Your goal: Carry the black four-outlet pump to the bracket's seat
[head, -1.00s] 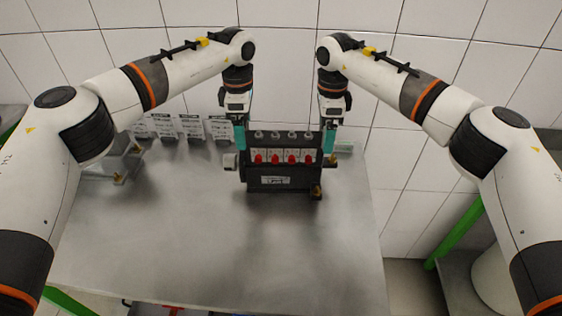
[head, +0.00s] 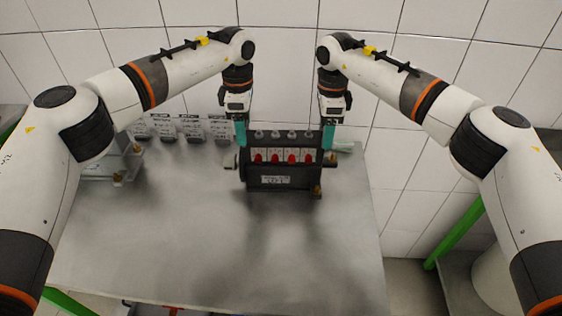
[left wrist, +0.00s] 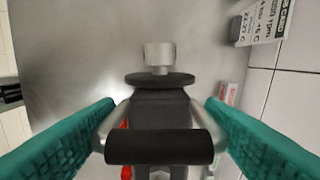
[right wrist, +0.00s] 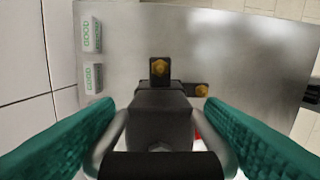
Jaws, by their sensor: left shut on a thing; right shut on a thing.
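The pump's end and round shaft (left wrist: 160,55) lie between the left fingers in the left wrist view. Its other end (right wrist: 160,105) lies between the right fingers. A grey bracket-like fixture (head: 112,168) with brass bolts stands at left, partly hidden by my left arm. Clearance under the pump cannot be told.
Black tabs with brass bolts (right wrist: 160,68) show beside the pump's right end. Printed cards (head: 190,128) stand behind left; small GOOD blocks (right wrist: 92,35) lie near the back right edge. The table's front and middle (head: 215,245) are clear. A tiled wall is close behind.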

